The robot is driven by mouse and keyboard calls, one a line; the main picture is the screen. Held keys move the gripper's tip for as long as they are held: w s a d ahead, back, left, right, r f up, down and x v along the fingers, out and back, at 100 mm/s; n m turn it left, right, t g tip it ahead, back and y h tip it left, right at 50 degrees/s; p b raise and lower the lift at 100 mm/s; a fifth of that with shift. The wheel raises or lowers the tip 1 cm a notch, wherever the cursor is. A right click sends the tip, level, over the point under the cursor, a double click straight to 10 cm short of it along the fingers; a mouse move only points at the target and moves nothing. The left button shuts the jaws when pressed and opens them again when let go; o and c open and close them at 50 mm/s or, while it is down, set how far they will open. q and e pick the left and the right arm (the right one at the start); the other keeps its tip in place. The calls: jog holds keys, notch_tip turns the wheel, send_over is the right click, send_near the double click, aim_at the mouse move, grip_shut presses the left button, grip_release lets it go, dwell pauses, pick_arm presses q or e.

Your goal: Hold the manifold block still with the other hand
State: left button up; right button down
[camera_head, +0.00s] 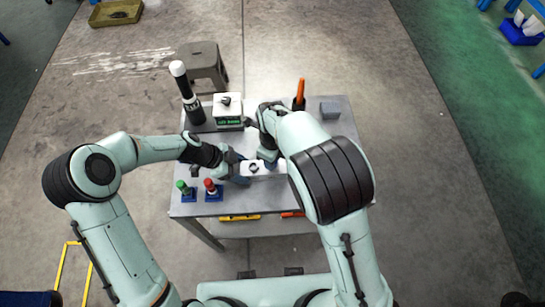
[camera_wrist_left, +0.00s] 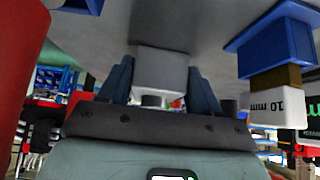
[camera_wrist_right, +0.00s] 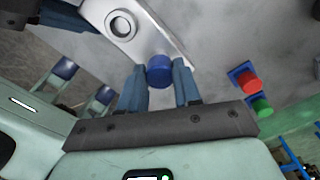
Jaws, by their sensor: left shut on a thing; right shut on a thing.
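The manifold block (camera_head: 264,172) is a pale, long block at the middle of the table's near side. In the left wrist view its end (camera_wrist_left: 161,68) sits between the two blue fingers of my left gripper (camera_head: 238,167), which is shut on it. In the right wrist view its top (camera_wrist_right: 148,32) shows a round open port. A blue cap (camera_wrist_right: 159,71) stands at the block's near edge. My right gripper (camera_head: 267,157) is shut on this cap, one finger on each side. My right forearm hides the block's right end in the head view.
A red-topped piece (camera_head: 211,186) and a green-topped piece (camera_head: 183,188) stand in blue holders at the table's near left. A white box (camera_head: 228,109), a black-and-white cylinder (camera_head: 186,90), an orange-handled tool (camera_head: 300,93) and a grey block (camera_head: 330,110) stand at the back.

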jog(key=shift+m, duration=0.3)
jog(key=c, duration=0.7)
grip_release()
jog(key=shift+c, duration=0.8)
